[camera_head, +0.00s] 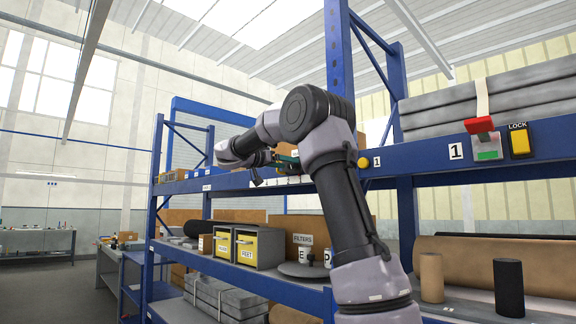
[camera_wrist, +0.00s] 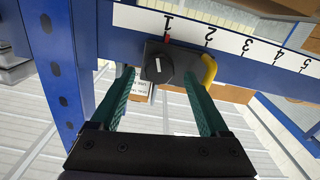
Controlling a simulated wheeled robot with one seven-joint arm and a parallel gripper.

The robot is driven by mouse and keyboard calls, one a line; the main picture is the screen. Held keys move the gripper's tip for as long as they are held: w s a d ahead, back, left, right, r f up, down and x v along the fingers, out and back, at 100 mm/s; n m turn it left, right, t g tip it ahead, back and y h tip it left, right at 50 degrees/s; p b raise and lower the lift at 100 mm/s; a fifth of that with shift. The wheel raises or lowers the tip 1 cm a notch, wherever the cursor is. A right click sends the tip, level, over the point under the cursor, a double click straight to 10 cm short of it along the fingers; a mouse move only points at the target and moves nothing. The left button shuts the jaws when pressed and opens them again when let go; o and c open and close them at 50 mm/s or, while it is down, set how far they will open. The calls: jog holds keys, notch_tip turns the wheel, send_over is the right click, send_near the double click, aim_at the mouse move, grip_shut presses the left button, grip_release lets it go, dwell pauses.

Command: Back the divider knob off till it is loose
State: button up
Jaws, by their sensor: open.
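In the wrist view the divider knob (camera_wrist: 158,67) is a round black knob with a white line, mounted on a dark plate on the blue beam. A red pointer (camera_wrist: 167,40) above it stands near the 1 on the white number scale. A yellow curved handle (camera_wrist: 209,69) is at the plate's right side. My gripper (camera_wrist: 158,76) is open, its two green fingers on either side of the knob with gaps visible; I cannot tell how deep they reach. In the head view my gripper (camera_head: 277,163) is at the shelf beam, and the knob cannot be made out.
A blue upright (camera_wrist: 58,80) stands left of the knob. In the head view, shelves below hold yellow-fronted bins (camera_head: 245,246) and grey blocks (camera_head: 222,295). A yellow LOCK block (camera_head: 520,142) and a red-and-green fitting (camera_head: 484,143) are on the right beam.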

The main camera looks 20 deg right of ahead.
jog(key=shift+x, duration=0.9)
grip_shut()
